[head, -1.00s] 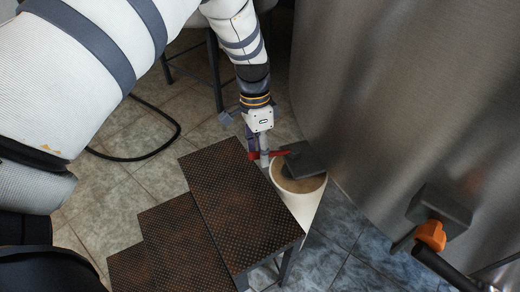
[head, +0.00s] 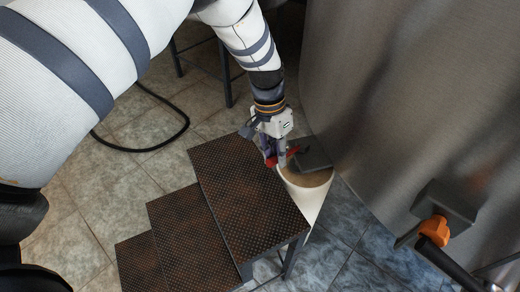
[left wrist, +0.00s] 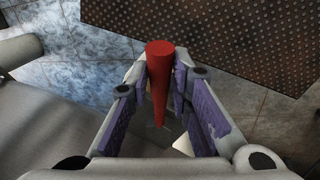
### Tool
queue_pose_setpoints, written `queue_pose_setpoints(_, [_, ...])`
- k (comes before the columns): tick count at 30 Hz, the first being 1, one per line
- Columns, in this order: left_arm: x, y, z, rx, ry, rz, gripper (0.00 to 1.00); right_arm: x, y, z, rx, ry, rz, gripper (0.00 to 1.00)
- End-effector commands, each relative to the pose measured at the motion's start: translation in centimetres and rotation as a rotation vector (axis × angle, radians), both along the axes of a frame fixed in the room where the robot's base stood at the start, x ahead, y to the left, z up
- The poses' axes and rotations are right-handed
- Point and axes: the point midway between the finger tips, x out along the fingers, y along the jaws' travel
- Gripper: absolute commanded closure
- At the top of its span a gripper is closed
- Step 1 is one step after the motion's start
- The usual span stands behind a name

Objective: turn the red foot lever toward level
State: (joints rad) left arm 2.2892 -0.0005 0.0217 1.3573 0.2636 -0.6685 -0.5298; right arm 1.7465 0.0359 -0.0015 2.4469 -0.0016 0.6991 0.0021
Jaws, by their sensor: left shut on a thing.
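The red foot lever (head: 293,151) shows in the head view as a short red piece at the gripper, just beyond the far end of the step stool and above the pale round bin. In the left wrist view the lever (left wrist: 160,75) is a red tapered bar pointing away between the fingers. My left gripper (head: 275,156) points down and is shut on the lever, with a purple-padded finger on each side. The fingers hide part of the lever in the head view. The lever's pivot is not clear to see. My right gripper is not in view.
The dark three-step stool (head: 240,185) stands close to the gripper. A pale bin (head: 304,201) with a grey flap (head: 313,157) is beside it. The steel tank (head: 410,90) fills the right, with an orange-handled fitting (head: 435,230). A black hose (head: 150,149) lies on the tiles.

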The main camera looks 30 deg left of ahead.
Motion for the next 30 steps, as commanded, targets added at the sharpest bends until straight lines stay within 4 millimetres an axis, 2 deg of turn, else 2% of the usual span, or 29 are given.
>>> queue_pose_setpoints(7, [-0.1, 0.0, 0.0, 0.0, 0.003, -0.002, 1.0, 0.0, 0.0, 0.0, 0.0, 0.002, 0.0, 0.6])
queue_pose_setpoints(8, [-0.1, 0.0, 0.0, 0.0, 0.003, -0.002, 0.77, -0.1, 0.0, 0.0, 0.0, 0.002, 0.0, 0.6])
queue_pose_setpoints(10, [-0.1, 0.0, 0.0, 0.0, 0.003, -0.002, 0.61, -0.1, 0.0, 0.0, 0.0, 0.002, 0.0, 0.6])
queue_pose_setpoints(20, [0.0, 0.1, 0.4, 0.001, -0.001, -0.002, 0.6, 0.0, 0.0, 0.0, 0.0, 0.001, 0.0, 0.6])
queue_pose_setpoints(23, [0.2, 0.4, 2.1, 0.001, -0.002, -0.002, 0.6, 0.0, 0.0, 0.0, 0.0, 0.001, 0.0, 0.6])
queue_pose_setpoints(30, [0.6, 1.6, 8.4, 0.0, -0.003, 0.0, 0.6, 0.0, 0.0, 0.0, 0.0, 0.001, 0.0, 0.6])
